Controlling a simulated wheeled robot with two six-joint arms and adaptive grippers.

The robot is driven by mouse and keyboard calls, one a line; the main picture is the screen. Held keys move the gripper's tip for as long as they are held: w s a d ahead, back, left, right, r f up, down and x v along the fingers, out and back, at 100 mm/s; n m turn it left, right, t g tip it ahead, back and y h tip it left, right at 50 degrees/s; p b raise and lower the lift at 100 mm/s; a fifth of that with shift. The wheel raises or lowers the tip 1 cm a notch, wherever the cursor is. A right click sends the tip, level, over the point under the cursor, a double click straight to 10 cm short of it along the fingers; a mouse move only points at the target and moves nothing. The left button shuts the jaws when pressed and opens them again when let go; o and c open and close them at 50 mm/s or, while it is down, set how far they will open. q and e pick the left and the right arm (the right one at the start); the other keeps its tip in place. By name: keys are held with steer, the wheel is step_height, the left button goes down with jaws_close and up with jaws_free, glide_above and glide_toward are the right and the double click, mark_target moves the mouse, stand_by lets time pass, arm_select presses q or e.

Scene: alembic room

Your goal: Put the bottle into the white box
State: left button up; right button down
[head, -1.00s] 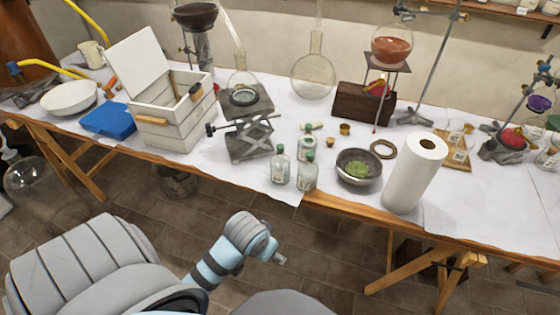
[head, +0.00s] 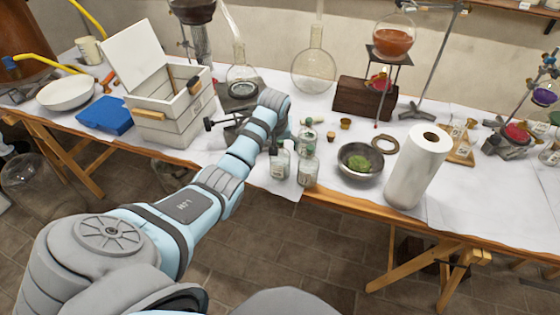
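The white box (head: 169,129) stands on the left part of the table with its lid raised and its top open. Three small glass bottles with green caps are grouped near the table's front edge: a front left bottle (head: 280,164), a front right bottle (head: 307,172) and one behind (head: 307,136). My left arm reaches over the table from the left. My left gripper (head: 279,143) points down at the front left bottle, at its cap or just behind it. The wrist hides most of its fingers, so I cannot tell whether it grips. My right gripper is not in view.
A lab jack (head: 236,103) with a flask stands between box and bottles, partly behind my arm. A bowl with green matter (head: 360,158) and a paper roll (head: 418,166) stand right of the bottles. A blue book-like object (head: 105,115) lies left of the box.

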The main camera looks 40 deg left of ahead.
mark_target(280, 153)
arm_select(q)
steer(key=x, duration=0.1)
steer(key=b+x, duration=0.1)
steer(key=x, duration=0.1)
steer(key=d+b+x, duration=0.1)
steer(key=x, duration=0.1)
steer(key=shift+w+a+f, duration=0.1)
steer(key=shift+w+f, duration=0.05)
steer(key=shift+f, duration=0.15)
steer(key=shift+r, duration=0.1)
steer(key=c, duration=1.8)
